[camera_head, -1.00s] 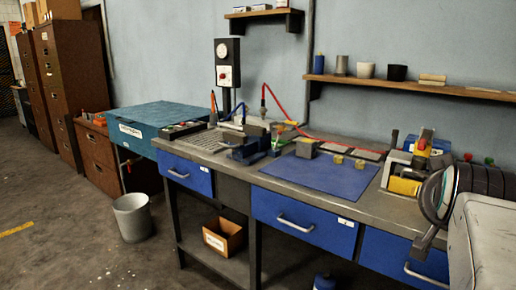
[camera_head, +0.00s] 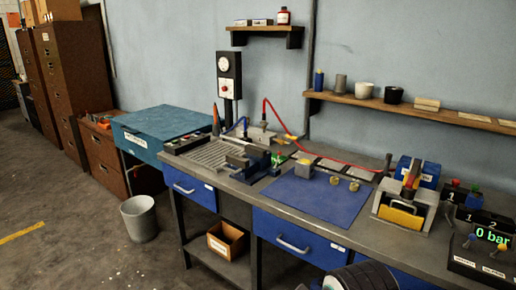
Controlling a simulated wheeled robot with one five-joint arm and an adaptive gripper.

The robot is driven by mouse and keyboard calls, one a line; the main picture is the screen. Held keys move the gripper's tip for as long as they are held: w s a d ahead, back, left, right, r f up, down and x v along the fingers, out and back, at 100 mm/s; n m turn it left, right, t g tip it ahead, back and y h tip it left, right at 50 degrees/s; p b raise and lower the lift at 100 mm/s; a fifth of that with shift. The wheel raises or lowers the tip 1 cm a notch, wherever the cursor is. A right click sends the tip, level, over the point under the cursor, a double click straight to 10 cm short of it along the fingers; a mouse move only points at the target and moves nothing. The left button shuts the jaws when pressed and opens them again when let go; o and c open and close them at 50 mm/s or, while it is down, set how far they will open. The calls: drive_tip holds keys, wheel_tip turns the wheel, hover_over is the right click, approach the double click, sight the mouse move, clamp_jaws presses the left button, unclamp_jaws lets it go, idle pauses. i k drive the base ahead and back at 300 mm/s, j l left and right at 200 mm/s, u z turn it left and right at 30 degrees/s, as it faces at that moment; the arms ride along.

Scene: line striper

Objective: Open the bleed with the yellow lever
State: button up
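A dark control box (camera_head: 484,222) stands at the right edge of the bench, with a green "0 bar" display (camera_head: 492,236). In front of the display are two small levers. The left lever (camera_head: 469,240) has a ball end that looks yellow-orange; the other lever (camera_head: 497,251) has a bluish end. Both stand up from a dark panel with white labels too small to read surely. A yellow handle-like piece (camera_head: 290,136) also shows near the red hose. Only a black ribbed part of my arm shows at the bottom edge; my gripper is not in view.
A blue mat (camera_head: 312,202) with small blocks lies mid-bench. A red hose crosses the back. A shelf (camera_head: 400,104) hangs above; floor at left is open.

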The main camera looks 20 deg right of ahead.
sight(502, 247)
drive_tip(key=z, duration=2.15)
